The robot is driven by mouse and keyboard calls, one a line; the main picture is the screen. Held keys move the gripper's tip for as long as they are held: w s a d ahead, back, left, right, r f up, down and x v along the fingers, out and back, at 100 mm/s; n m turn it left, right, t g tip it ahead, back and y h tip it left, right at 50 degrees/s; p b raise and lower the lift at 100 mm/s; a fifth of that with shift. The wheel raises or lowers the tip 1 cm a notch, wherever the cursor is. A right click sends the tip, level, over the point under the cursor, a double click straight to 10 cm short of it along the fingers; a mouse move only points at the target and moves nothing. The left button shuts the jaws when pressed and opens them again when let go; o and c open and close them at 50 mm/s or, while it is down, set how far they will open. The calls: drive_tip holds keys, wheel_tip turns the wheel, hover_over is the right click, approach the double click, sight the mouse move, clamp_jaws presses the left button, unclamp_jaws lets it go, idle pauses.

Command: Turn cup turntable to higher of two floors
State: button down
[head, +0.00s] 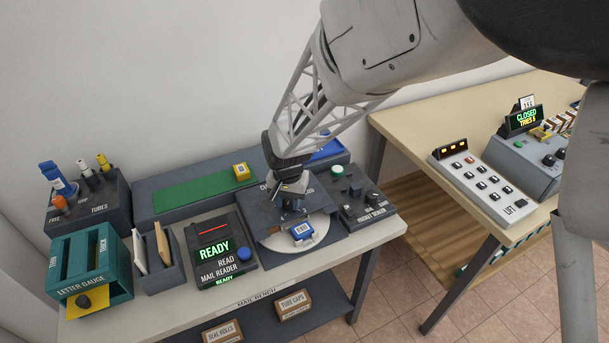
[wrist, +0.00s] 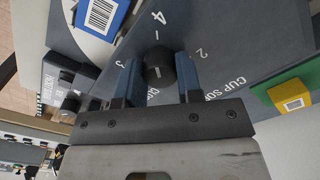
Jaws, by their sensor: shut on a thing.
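The cup sorter (head: 262,207) is a dark grey panel on the left table. Its black knob (wrist: 160,62) shows in the wrist view, with printed numbers around it; a 4 stands beyond it and a 2 to its right. My gripper (head: 291,203) points down at the panel; in the wrist view its blue fingers (wrist: 158,72) are on both sides of the knob, shut on it. The white turntable (head: 318,232) shows partly from under the panel's front. A blue block with a white barcode label (head: 303,231) sits on it and also shows in the wrist view (wrist: 98,17). The knob's exact pointing is unclear.
A mail reader (head: 220,252) reading READY is left of the sorter; a button panel (head: 360,200) is right. A yellow block (head: 241,172) sits on a green strip behind. A lift keypad (head: 485,187) and a CLOSED display (head: 525,118) stand on the right table.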

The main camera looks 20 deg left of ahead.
sight(290, 200)
drive_tip(key=shift+m, duration=0.6)
drive_tip(key=c, duration=0.8)
unclamp_jaws()
drive_tip(key=shift+r, duration=0.1)
drive_tip(key=shift+r, duration=3.75)
drive_tip(key=shift+d, duration=0.1)
